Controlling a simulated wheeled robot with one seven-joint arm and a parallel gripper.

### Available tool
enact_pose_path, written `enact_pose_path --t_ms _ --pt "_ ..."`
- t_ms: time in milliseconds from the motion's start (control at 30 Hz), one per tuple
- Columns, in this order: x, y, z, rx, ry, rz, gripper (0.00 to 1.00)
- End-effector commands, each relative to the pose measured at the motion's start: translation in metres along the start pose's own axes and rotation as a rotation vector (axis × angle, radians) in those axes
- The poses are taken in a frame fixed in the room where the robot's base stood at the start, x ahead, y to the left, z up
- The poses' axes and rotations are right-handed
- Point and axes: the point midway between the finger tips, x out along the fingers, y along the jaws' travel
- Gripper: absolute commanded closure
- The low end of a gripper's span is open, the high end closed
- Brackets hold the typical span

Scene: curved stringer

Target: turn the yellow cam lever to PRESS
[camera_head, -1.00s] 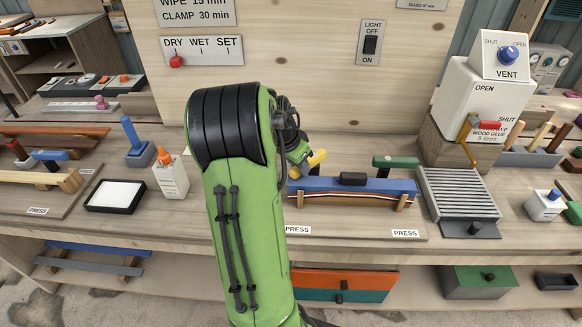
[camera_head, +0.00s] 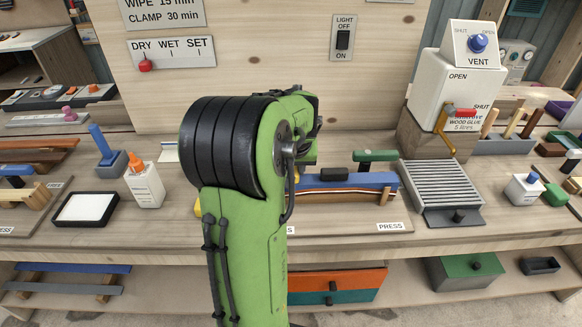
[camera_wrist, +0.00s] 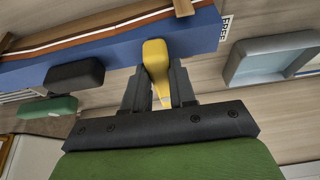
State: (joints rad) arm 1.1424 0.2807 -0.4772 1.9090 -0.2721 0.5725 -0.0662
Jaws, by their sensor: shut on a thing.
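The yellow cam lever (camera_wrist: 156,66) shows in the wrist view between the two fingers of my gripper (camera_wrist: 159,85), which is shut on it. It lies against the side of the blue press bar (camera_wrist: 115,58). A label reading FREE stands just right of the bar's end in that view. In the head view my arm hides the gripper and nearly all of the lever, and the blue bar (camera_head: 340,180) runs out to the right of the arm. A PRESS label (camera_head: 390,226) is on the bench front below the bar's right end.
A black block (camera_head: 334,174) sits on the bar. A ridged grey tray (camera_head: 440,185) is to the right. A grey open tray (camera_wrist: 270,62) is near the gripper in the wrist view.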

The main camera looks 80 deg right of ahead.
Motion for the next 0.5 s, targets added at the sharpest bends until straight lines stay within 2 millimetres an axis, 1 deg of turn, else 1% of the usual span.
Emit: enact_pose_path --t_ms 33,500 --pt "0.0042 0.0002 0.0062 -0.009 -0.023 -0.006 1.0" --pt "0.0042 0.0016 0.0062 -0.035 -0.023 -0.015 1.0"
